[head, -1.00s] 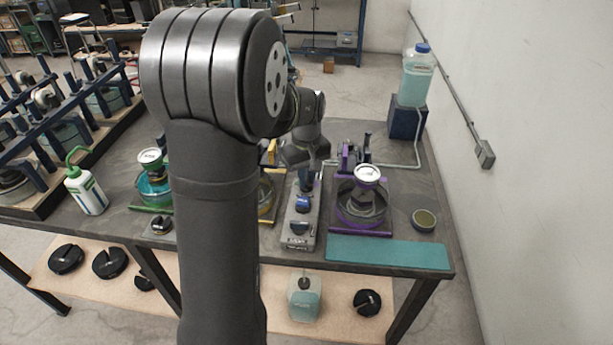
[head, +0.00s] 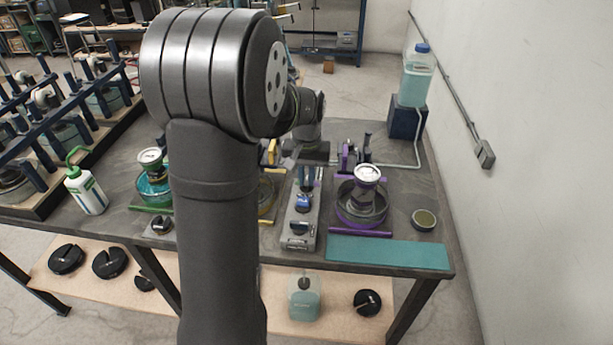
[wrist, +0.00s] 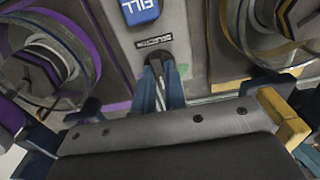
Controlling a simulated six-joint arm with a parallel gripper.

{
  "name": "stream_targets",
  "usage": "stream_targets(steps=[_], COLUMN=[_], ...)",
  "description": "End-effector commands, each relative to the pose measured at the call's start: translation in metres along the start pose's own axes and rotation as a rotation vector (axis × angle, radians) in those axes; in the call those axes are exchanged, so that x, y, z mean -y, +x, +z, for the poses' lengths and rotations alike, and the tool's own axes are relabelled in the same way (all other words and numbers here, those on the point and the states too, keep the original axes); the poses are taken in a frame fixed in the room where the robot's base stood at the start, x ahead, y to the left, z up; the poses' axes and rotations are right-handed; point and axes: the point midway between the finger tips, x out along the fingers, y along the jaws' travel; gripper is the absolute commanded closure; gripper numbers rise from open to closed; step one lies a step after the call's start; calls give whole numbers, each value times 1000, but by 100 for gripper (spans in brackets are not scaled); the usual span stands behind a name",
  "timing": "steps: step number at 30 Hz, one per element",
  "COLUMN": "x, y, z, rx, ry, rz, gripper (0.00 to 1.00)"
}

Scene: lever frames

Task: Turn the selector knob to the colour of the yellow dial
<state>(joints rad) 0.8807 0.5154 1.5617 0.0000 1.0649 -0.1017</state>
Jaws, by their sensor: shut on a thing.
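The grey selector panel (head: 300,222) stands on the bench between the yellow-framed and purple-framed stations. It carries a blue button marked FILL (wrist: 138,10) and a small label. My gripper (wrist: 159,88) is over the panel's far end, its fingers shut on the selector knob (wrist: 156,66), which is mostly hidden between them. A small green mark (wrist: 183,71) shows beside the knob. Its pointing direction is unclear. The yellow station (wrist: 267,25) is partly behind my arm in the head view, and its dial face is hidden there. My gripper also shows in the head view (head: 308,176).
The purple station (head: 362,232) with a white-faced dial (head: 367,174) stands right of the panel. A green station (head: 150,208) and a wash bottle (head: 86,190) are left. A teal mat (head: 388,252) lies at the front edge, near a small round dish (head: 424,219).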

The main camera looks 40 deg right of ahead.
Motion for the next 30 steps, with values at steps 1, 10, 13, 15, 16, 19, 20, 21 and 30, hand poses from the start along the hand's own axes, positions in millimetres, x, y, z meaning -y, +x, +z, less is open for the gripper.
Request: stream_targets(steps=[1, 10, 13, 15, 16, 19, 20, 21, 30], x=[0, 0, 0, 0, 0, 0, 0, 0, 0], y=[0, 0, 0, 0, 0, 0, 0, 0, -19], z=[0, 0, -1, 0, 0, 0, 0, 0, -1], rx=[-2, -2, -2, -2, -2, -1, -1, -1, -5], ry=[4, 7, 7, 7, 7, 7, 7, 7, 6], rz=[0, 0, 0, 0, 0, 0, 0, 0, 0], gripper=[100, 100, 85, 72, 67, 67, 67, 67, 67])
